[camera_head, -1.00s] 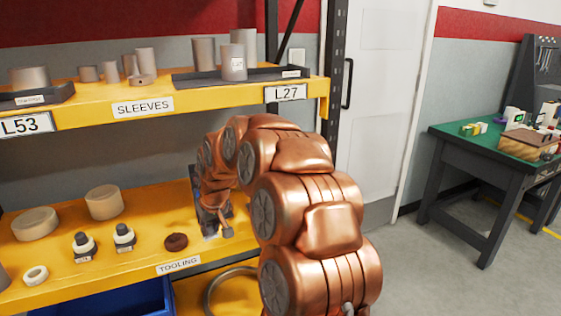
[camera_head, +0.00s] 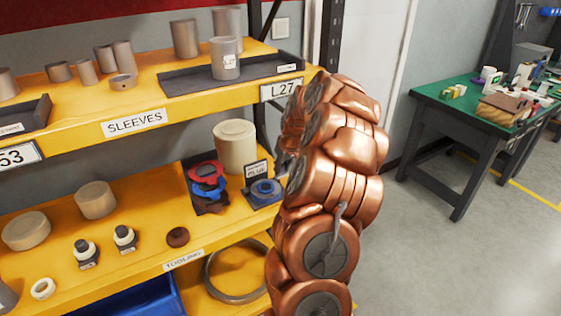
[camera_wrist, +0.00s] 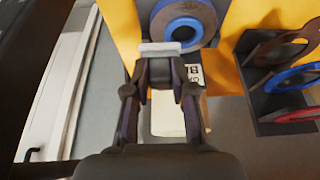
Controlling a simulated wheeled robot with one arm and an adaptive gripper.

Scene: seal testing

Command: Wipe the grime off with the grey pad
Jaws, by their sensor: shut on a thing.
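My gripper (camera_wrist: 160,75) is shut on a light grey pad (camera_wrist: 160,48), which sits across its fingertips in the wrist view. The pad is held in front of a blue ring (camera_wrist: 178,22) on a grey stand; whether it touches anything there I cannot tell. In the head view my copper arm hides most of the gripper and the pad, close to the right end of the lower yellow shelf (camera_head: 140,240). I cannot make out a clear patch of grime; faint darker tones show on the lower shelf, and these may be shading.
A cream cylinder (camera_head: 235,146), a dark rack with red and blue rings (camera_head: 206,180) and the blue ring's stand (camera_head: 264,192) crowd the shelf's right end. The upper yellow shelf (camera_head: 85,140) overhangs. A green-topped table (camera_head: 440,88) stands right, beyond free floor.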

